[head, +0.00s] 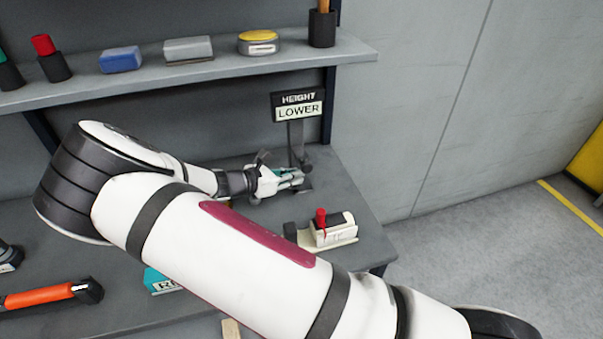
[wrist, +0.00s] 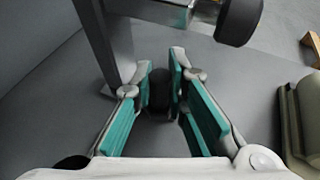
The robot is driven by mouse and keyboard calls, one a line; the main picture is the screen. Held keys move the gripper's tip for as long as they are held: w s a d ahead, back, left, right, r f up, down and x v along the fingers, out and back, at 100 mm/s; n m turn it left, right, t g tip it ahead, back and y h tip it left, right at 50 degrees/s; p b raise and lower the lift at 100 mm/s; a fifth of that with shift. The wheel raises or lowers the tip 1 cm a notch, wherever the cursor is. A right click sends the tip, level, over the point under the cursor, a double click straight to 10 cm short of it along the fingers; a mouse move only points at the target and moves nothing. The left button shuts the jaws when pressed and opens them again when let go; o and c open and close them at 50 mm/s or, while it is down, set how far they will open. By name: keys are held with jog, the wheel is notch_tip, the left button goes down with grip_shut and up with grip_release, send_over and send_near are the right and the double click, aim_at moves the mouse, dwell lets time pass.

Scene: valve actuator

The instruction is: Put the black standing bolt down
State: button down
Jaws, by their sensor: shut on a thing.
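My gripper (head: 282,180) is over the bench, right beside the foot of the post that carries the HEIGHT LOWER sign (head: 298,105). In the wrist view my gripper (wrist: 160,78) has its teal-padded fingers closed around a dark upright piece, the black standing bolt (wrist: 159,93). The bolt sits between the fingertips, and its lower end is partly hidden by the fingers. I cannot tell whether it touches the bench top. In the head view the bolt is not clearly visible behind the fingers.
The grey post (wrist: 98,45) stands close to the left finger. A black round knob (wrist: 238,20) is ahead, at the right. A cream block with a red knob (head: 334,230) sits on the bench nearby. A shelf (head: 200,77) with several items is above.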

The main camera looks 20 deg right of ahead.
jog(key=d, duration=0.1)
jog(key=w+d, duration=0.1)
jog(key=d, duration=0.1)
jog(key=shift+r, duration=0.1)
jog(key=shift+a+f+p, duration=0.1)
jog(key=shift+f+p, duration=0.25)
jog(key=shift+f, duration=0.3)
jog(key=c, duration=1.9)
grip_release()
